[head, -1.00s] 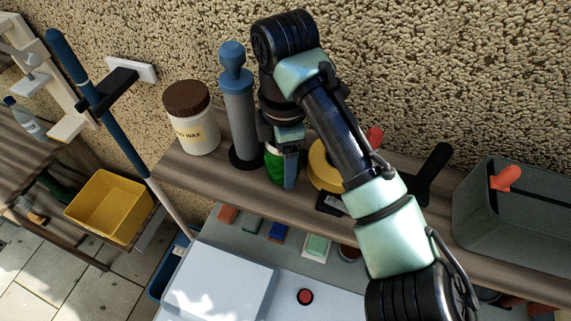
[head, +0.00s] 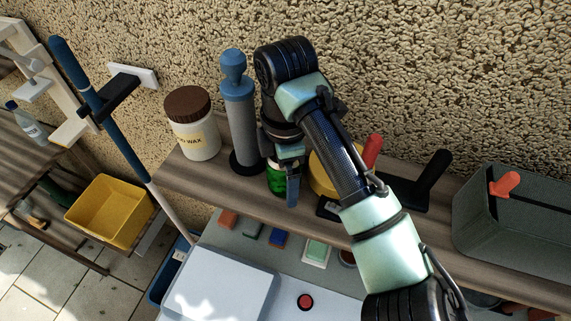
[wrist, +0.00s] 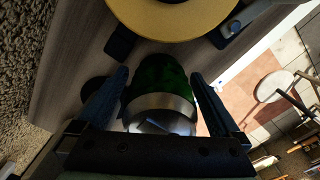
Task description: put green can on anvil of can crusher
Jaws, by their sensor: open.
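The green can (head: 276,180) stands on the wooden shelf, just right of the grey cylinder with the blue knob, partly hidden by my gripper. In the wrist view the green can (wrist: 160,80) sits between my two fingers, with its silvery end toward the camera. My gripper (head: 284,188) is open around the can; in the wrist view its fingers (wrist: 160,76) lie on both sides, with small gaps showing. A white upright frame with brackets (head: 38,85) at the upper left may be the can crusher; I cannot tell for sure, and its anvil is not clearly identifiable.
The grey cylinder (head: 240,125) and a brown-lidded wax jar (head: 192,125) stand left of the can. A yellow roll (head: 322,175) is close on the right, with a grey toolbox (head: 515,215) farther right. A blue pole (head: 100,110) stands before the white frame.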

